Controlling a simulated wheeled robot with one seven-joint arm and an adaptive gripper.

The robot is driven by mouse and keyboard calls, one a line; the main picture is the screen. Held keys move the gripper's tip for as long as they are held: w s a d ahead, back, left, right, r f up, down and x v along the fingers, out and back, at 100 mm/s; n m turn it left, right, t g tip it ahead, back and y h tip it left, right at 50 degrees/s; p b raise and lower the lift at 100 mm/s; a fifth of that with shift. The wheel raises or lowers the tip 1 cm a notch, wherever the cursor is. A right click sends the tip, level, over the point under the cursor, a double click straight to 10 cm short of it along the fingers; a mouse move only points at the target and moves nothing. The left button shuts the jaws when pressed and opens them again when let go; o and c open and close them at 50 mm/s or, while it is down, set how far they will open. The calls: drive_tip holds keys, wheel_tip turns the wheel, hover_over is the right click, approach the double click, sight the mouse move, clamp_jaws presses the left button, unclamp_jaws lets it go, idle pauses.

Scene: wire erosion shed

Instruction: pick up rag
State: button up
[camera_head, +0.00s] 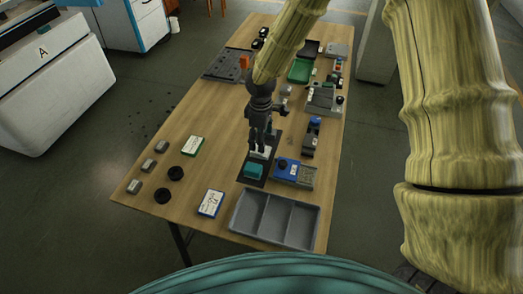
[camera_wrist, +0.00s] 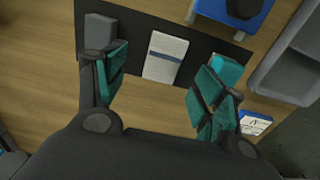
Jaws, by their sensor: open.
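The rag appears to be the white folded cloth with a dark blue stripe (camera_wrist: 165,57), lying flat on a dark mat (camera_wrist: 139,38) in the wrist view. In the head view, a pale patch of it (camera_head: 262,153) shows beside my fingers, partly hidden. My gripper (camera_head: 258,147) points down over the mat, open and empty. In the wrist view my gripper's teal-padded fingers (camera_wrist: 160,78) are spread wide, left and right of the rag's near end. I cannot tell the exact height above it.
A teal block (camera_head: 253,171) and a grey block (camera_wrist: 100,30) sit on the mat near the rag. A blue unit with a black knob (camera_head: 287,168) stands to the right. A grey compartment tray (camera_head: 235,212) is at the near edge. Bare wooden table (camera_head: 215,120) lies to the left.

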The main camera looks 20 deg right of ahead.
drive_tip(key=f, duration=0.1)
drive_tip(key=f+p, duration=0.1)
drive_tip(key=f, duration=0.1)
drive_tip(key=shift+s+a+f, duration=0.1)
drive_tip(key=shift+s+f, duration=0.05)
drive_tip(key=shift+s, duration=0.1)
drive_tip(key=shift+f, duration=0.9)
drive_tip(key=c, duration=1.1)
drive_tip(key=shift+r+b, duration=0.7)
drive_tip(key=shift+r, duration=4.35)
